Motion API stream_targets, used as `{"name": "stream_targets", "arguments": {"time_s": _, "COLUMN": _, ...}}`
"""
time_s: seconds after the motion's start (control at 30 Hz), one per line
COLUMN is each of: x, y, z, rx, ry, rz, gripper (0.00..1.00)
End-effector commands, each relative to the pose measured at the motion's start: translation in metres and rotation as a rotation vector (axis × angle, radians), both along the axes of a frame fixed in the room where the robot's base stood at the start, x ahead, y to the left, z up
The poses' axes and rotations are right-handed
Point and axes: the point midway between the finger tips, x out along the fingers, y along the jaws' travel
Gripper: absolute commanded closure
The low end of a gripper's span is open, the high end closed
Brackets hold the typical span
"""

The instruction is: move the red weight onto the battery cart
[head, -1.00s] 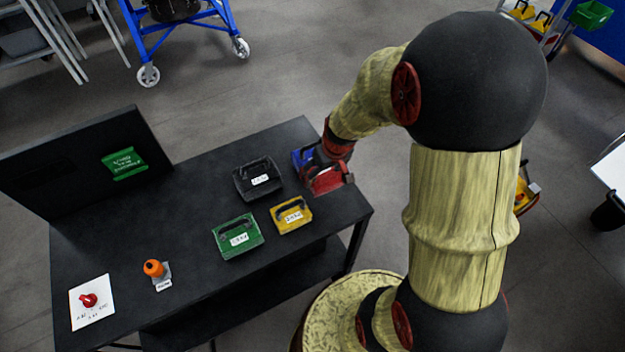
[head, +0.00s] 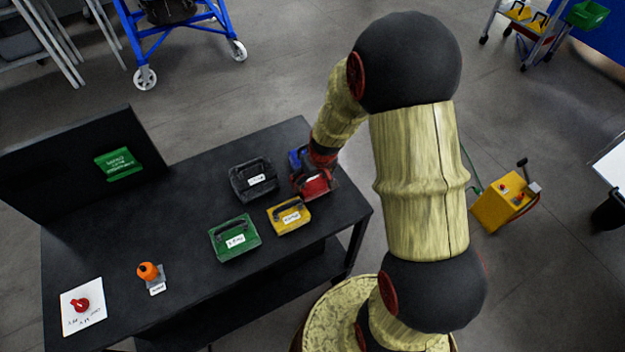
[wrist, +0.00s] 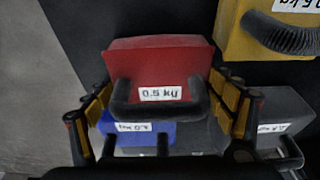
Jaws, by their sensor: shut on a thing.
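The red weight, labelled 0.5 kg with a black handle, is in the wrist view (wrist: 160,62) and by the black table's right end in the head view (head: 319,187). My gripper (wrist: 165,103) has its yellow and black fingers on both sides of the red weight and is shut on it; the exact contact is hard to see. In the head view my wrist partly covers the weight. I cannot tell whether it touches the table. A yellow wheeled-looking unit with a black handle, apparently the battery cart (head: 494,210), stands on the floor right of my arm.
A blue weight (wrist: 140,131) lies close beside the red one. Black (head: 250,182), yellow (head: 286,218) and green (head: 232,242) weights stand on the table (head: 190,200). An orange-topped item (head: 147,271) is at left.

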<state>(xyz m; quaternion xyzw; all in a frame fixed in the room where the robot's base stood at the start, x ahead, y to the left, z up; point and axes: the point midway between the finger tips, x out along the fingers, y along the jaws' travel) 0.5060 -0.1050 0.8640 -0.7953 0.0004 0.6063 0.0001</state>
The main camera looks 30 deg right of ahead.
Motion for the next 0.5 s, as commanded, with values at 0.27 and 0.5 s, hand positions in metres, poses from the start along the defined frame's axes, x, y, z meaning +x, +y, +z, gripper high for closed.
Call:
{"name": "stream_targets", "arguments": {"time_s": 0.27, "x": -0.0001, "y": 0.0, "z": -0.0025, "rx": 0.0, "ry": 0.0, "rz": 0.0, "gripper": 0.13}}
{"name": "stream_targets", "arguments": {"time_s": 0.5, "x": -0.0001, "y": 0.0, "z": -0.0023, "rx": 0.0, "ry": 0.0, "rz": 0.0, "gripper": 0.0}}
